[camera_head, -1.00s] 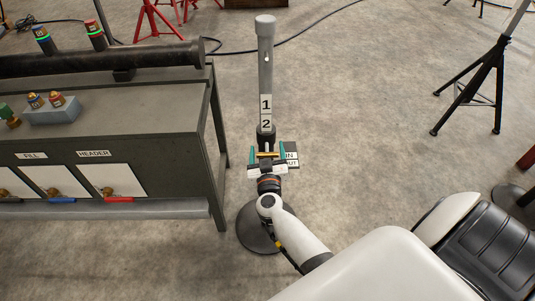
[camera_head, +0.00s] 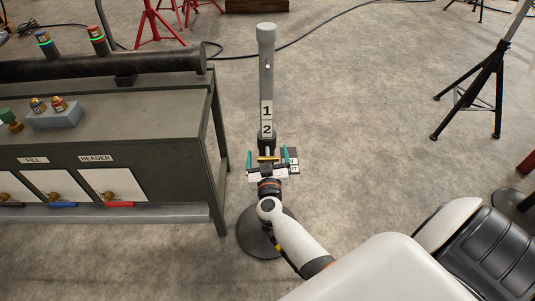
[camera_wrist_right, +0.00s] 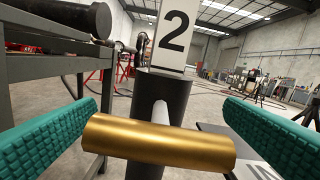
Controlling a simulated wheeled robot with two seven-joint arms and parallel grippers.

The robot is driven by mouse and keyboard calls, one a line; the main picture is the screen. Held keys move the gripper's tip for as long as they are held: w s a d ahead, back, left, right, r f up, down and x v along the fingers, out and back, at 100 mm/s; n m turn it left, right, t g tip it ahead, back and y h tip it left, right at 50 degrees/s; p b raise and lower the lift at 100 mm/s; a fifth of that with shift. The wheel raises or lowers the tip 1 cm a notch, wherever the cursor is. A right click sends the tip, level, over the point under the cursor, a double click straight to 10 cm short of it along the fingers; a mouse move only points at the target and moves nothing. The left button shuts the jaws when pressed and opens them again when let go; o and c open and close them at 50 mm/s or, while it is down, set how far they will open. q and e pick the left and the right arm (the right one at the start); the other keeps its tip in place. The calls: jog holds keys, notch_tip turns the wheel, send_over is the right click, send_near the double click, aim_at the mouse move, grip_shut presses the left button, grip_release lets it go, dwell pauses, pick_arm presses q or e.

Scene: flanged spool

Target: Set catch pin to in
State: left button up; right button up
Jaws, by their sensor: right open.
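The catch pin shows as a brass cross handle (camera_wrist_right: 160,143) on a pale shaft (camera_wrist_right: 161,112) that enters the dark collar of an upright post. In the head view the handle (camera_head: 268,158) is a small gold bar below the "2" label. My right gripper (camera_head: 268,160) is open, with its teal fingers on either side of the handle. In the right wrist view the fingers of my right gripper (camera_wrist_right: 160,125) stand apart from the bar's two ends. A plate with IN/OUT lettering (camera_head: 290,160) is partly hidden beside the gripper. My left gripper is not in view.
The grey post (camera_head: 266,80) with labels 1 and 2 stands on a round dark base (camera_head: 250,238). A workbench (camera_head: 150,125) with a dark pipe (camera_head: 100,68) stands close on the left. A black stand (camera_head: 480,90) is far right. Floor between is clear.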

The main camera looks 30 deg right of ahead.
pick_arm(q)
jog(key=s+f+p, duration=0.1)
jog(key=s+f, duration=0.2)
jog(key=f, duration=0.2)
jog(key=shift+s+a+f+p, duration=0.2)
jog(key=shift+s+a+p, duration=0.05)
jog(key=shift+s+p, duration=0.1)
pick_arm(e)
jog(key=v, duration=1.1)
jog(key=shift+s+a, duration=0.2)
